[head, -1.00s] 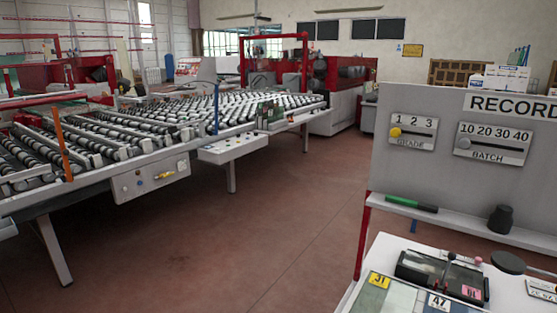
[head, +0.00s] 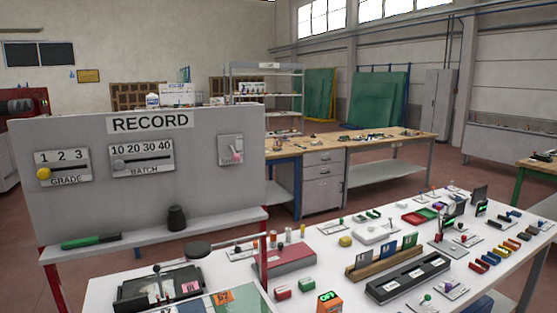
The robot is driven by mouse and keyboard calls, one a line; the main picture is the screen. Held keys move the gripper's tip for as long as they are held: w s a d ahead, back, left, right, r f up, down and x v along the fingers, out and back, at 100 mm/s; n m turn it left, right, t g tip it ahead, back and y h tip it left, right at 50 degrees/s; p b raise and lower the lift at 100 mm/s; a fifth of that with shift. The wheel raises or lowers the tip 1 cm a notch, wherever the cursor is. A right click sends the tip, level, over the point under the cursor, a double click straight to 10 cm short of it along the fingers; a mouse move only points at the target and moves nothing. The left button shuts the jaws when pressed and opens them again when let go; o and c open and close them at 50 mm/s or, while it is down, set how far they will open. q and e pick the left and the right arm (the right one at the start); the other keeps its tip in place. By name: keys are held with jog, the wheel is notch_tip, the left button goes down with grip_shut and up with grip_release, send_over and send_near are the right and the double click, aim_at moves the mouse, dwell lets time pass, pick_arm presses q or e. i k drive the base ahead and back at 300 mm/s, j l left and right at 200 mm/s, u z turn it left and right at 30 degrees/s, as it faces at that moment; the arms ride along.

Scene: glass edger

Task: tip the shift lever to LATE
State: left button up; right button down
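The grey RECORD board (head: 85,130) stands at the left. A small pale plate with a pinkish lever (head: 236,155) is on its right part; its lettering is too small to read, so I cannot tell whether it is the shift lever or where LATE is. Other small levers stand on the white table, including a dark-knobbed one (head: 157,270) on a black tray and a green-knobbed one (head: 341,222); no SHIFT or LATE label is readable there. Neither of my grippers is in view.
The board also bears a GRADE slider (head: 62,165) with a yellow knob and a BATCH slider (head: 142,158). The white table (head: 335,262) is crowded. A wooden workbench (head: 350,143) stands behind.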

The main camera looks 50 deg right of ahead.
aim_at(236, 158)
jog(key=z, duration=1.3)
jog(key=l, duration=0.1)
